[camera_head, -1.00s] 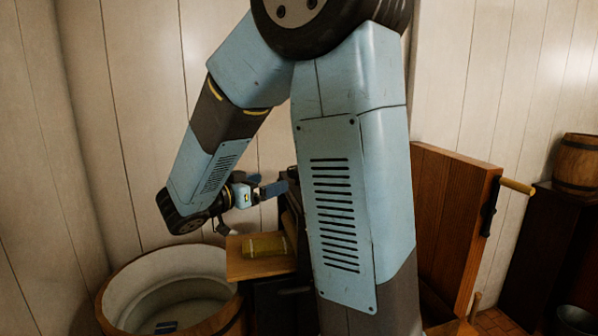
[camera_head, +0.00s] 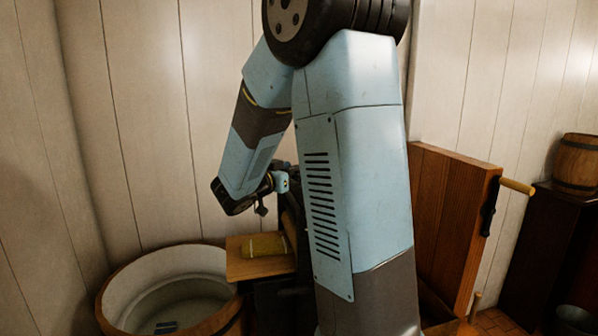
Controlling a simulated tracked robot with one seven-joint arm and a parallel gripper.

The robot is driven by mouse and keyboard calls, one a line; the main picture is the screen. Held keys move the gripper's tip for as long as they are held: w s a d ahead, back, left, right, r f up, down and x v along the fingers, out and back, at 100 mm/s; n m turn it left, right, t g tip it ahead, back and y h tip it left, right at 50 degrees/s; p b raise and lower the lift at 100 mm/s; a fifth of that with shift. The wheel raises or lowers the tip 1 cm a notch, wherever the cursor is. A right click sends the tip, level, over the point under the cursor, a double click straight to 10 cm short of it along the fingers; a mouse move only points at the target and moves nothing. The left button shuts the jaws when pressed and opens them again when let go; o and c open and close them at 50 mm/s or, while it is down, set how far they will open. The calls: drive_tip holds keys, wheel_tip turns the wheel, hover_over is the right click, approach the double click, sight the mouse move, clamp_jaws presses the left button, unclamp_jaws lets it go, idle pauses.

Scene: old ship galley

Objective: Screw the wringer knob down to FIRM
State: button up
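The wringer (camera_head: 288,222) shows only as a narrow strip of dark frame and pale roller, left of my upright arm link, which covers the rest. I cannot make out the wringer knob or any FIRM mark. My gripper (camera_head: 282,182) is at the top of the visible part of the wringer, pointing right. Its fingers are hidden behind my arm, so I cannot tell whether they are open or touching anything.
A wooden board (camera_head: 238,267) with a yellowish roll (camera_head: 265,245) on it juts out beside a round tub (camera_head: 120,290) at lower left. A wooden panel (camera_head: 455,210) with a yellow handle (camera_head: 517,187) stands at right. A small barrel (camera_head: 577,165) sits on a dark cabinet (camera_head: 535,245).

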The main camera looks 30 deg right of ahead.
drive_tip(key=shift+w+d, duration=0.2)
drive_tip(key=shift+d, duration=0.4)
drive_tip(key=shift+c, duration=0.3)
drive_tip(key=c, duration=0.9)
drive_tip(key=shift+d, duration=0.1)
drive_tip(key=shift+g, duration=0.3)
